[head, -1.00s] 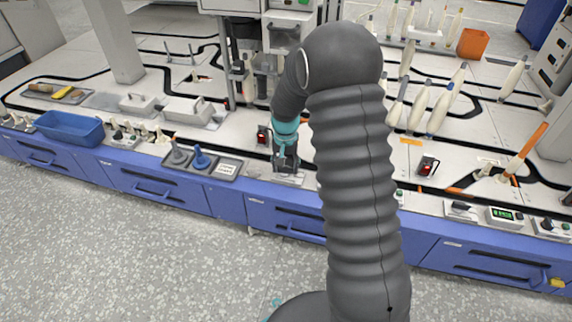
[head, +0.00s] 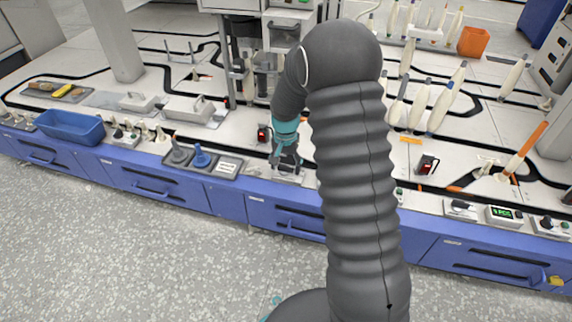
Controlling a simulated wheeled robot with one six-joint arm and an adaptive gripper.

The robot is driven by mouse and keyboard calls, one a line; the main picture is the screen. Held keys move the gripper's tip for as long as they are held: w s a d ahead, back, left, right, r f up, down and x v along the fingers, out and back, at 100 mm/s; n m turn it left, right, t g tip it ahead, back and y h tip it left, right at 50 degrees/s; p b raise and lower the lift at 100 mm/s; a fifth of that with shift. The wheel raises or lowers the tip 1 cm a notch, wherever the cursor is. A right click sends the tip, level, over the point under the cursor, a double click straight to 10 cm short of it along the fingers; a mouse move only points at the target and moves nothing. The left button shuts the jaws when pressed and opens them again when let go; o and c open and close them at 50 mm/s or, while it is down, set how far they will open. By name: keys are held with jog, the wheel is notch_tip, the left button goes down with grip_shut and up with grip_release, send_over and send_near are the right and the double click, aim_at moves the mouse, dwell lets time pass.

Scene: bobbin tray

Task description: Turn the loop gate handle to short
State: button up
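My gripper (head: 279,163) is at the end of my dark arm, below the teal wrist band, at the front middle of the bench. It is right over a small pale plate (head: 290,178) on the bench's front edge. I take this plate to be the loop gate's base, but its label is too small to read. The handle is hidden or too small to make out beside the gripper. The fingers are small and dark here, so I cannot tell whether they are open or shut, or whether they touch anything.
Two knob levers, one grey and one blue (head: 201,159), stand on a dark panel (head: 226,169) to the left. A small red-lit box (head: 263,134) is just behind the gripper. A blue bin (head: 70,127) is far left. Bobbins stand at right. My arm hides the bench right of the gripper.

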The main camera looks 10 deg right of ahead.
aim_at(286, 166)
jog(key=shift+r, duration=0.1)
notch_tip(286, 166, up, 12)
dwell(0.7)
dwell(0.4)
jog(key=s+r+n+t+p, duration=0.2)
jog(key=s+r, duration=0.4)
jog(key=s, duration=0.4)
jog(key=s+r+n+t+p, duration=0.1)
jog(key=s+r+n+p, duration=0.1)
jog(key=s+r, duration=0.5)
jog(key=s+d+r+n+t+p, duration=0.1)
jog(key=s+r, duration=0.6)
jog(key=s, duration=0.7)
jog(key=shift+s+r+n+t+p, duration=0.25)
jog(key=shift+n+t+p, duration=0.15)
jog(key=shift+t+p, duration=0.3)
